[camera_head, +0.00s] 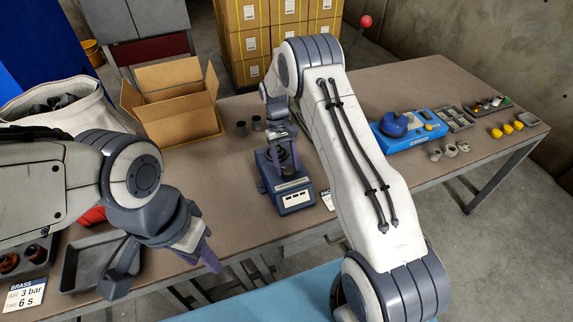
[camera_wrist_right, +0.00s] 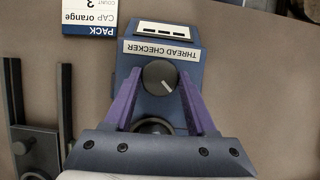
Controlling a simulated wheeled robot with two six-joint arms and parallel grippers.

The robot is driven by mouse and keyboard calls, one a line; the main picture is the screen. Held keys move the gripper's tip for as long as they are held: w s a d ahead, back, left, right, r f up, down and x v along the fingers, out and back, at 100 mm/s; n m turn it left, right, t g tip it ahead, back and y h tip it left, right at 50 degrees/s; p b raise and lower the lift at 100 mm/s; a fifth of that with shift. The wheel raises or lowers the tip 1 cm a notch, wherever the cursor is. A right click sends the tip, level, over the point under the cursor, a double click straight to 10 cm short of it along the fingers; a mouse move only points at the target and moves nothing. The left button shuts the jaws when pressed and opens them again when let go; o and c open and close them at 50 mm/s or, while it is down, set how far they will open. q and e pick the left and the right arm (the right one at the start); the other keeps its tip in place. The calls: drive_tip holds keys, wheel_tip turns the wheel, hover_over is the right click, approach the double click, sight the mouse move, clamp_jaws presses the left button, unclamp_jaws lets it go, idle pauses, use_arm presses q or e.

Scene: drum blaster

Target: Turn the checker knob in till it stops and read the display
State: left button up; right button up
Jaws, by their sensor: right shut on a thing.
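The thread checker (camera_head: 290,197) is a dark blue box on the table. The wrist view shows its label "THREAD CHECKER" (camera_wrist_right: 160,52) upside down and its round dark knob (camera_wrist_right: 158,77) with a white pointer line. My right gripper (camera_head: 284,160) reaches down over the checker. Its purple fingers stand on both sides of the knob in the wrist view, shut on it. A dark ring (camera_wrist_right: 153,126) shows between the fingers, nearer the wrist. My left gripper (camera_head: 163,266) is open and empty at the front left.
An open cardboard box (camera_head: 175,105) and two dark cups (camera_head: 249,126) stand behind the checker. A PACK card (camera_wrist_right: 91,17) lies beside it. A blue device (camera_head: 408,130) and small parts are at the right. A grey tray (camera_head: 95,262) is at the left.

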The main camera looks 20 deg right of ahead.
drive_tip(key=o, duration=1.4)
drive_tip(key=shift+c, duration=0.2)
drive_tip(key=shift+r, duration=0.1)
drive_tip(key=b+v, duration=0.1)
drive_tip(key=v, duration=0.9)
drive_tip(key=shift+r+b, duration=0.15)
drive_tip(key=shift+b, duration=0.25)
